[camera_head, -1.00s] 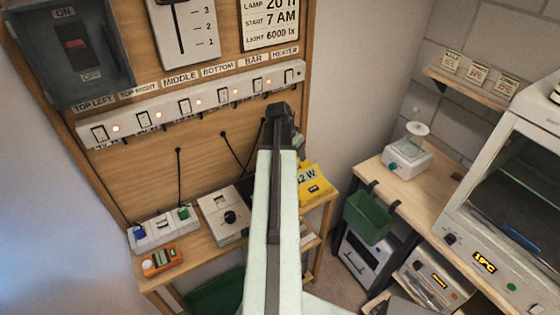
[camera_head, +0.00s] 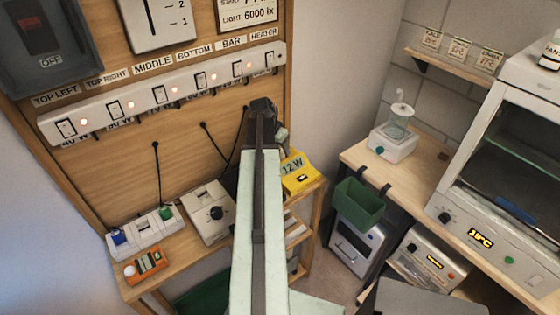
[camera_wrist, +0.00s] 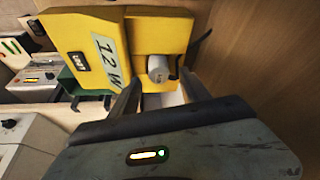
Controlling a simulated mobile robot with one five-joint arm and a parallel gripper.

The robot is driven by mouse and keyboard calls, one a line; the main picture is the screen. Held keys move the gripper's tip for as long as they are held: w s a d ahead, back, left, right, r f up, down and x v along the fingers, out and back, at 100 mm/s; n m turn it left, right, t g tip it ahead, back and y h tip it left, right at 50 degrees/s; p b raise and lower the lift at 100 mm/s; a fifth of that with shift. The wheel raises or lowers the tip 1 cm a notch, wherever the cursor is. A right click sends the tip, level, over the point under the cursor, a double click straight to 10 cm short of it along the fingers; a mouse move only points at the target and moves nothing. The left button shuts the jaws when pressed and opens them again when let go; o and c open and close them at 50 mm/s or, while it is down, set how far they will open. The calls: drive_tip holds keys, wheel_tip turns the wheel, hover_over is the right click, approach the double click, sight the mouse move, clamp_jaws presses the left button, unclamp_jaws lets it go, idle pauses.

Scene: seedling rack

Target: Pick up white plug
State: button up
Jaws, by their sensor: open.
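A pale grey-white cylinder (camera_wrist: 158,68), which looks like the white plug, shows in the wrist view against the yellow 12 W box (camera_wrist: 178,38). Whether it is seated in the box or in front of it, I cannot tell. My gripper (camera_wrist: 161,76) is open, its two dark fingers pointing at the cylinder, one on each side and seemingly not touching it. In the head view my gripper (camera_head: 264,112) is raised above the bench, and my arm hides the plug. The yellow box (camera_head: 300,173) shows there just right of my arm.
A socket strip (camera_head: 143,232) with blue and green plugs, an orange meter (camera_head: 147,266) and a white dial box (camera_head: 210,211) stand on the left bench. A switch strip (camera_head: 165,95) with hanging cords is on the wooden panel. A green bin (camera_head: 359,203) hangs at the right bench.

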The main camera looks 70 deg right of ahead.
drive_tip(key=shift+x, duration=0.8)
drive_tip(key=shift+a+r, duration=0.1)
drive_tip(key=shift+r, duration=0.1)
clamp_jaws()
